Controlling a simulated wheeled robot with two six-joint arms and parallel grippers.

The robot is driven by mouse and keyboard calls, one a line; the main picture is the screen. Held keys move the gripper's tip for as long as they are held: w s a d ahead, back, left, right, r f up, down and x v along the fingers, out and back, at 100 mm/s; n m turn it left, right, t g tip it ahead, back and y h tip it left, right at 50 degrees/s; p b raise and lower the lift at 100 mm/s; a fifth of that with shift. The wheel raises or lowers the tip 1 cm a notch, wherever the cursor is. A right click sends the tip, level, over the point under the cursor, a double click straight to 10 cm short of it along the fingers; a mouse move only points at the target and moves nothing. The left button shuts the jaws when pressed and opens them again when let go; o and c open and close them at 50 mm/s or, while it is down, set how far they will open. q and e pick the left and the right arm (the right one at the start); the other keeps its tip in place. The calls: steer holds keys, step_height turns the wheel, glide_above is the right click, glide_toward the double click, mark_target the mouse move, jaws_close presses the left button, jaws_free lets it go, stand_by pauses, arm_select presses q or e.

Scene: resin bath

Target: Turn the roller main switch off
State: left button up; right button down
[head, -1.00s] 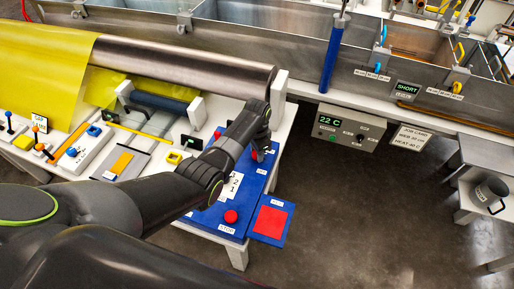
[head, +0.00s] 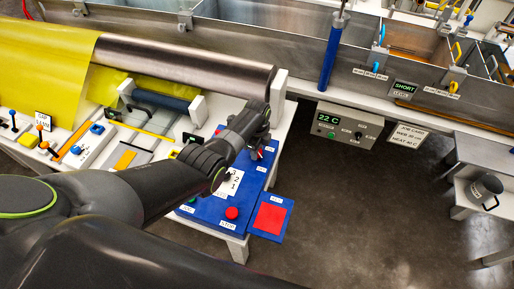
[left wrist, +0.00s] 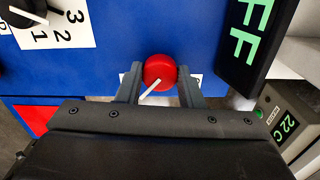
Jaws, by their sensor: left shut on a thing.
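The red switch knob (left wrist: 159,72) with a white pointer line is on the blue control panel (left wrist: 130,35). In the left wrist view it sits between the two fingers of my left gripper (left wrist: 160,88), which is shut on it. The pointer slants toward the lower left of that view. A dark display (left wrist: 250,35) beside it shows green letters, of which "FF" is visible. In the head view my left gripper (head: 262,150) is at the far part of the blue panel (head: 208,208), and my arm hides most of the knob. My right gripper is not in view.
A black dial (left wrist: 25,10) with numbers is on the same panel. A red button (head: 232,212) and a red square pad (head: 270,217) are at its near end. The metal roller (head: 190,68) lies behind. A 22 C control box (head: 346,125) hangs from the bath; open floor lies right.

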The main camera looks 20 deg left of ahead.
arm_select(q)
steer(key=shift+m, duration=1)
steer(key=o, duration=1)
steer(key=shift+c, duration=0.2)
steer(key=shift+r+p, duration=0.4)
steer(key=shift+r, duration=0.2)
step_height(320, 180, up, 5)
steer(key=shift+f+p, duration=0.1)
steer(key=shift+p, duration=0.45)
step_height(320, 180, up, 11)
steer(key=b, duration=0.1)
steer(key=shift+r, duration=0.2)
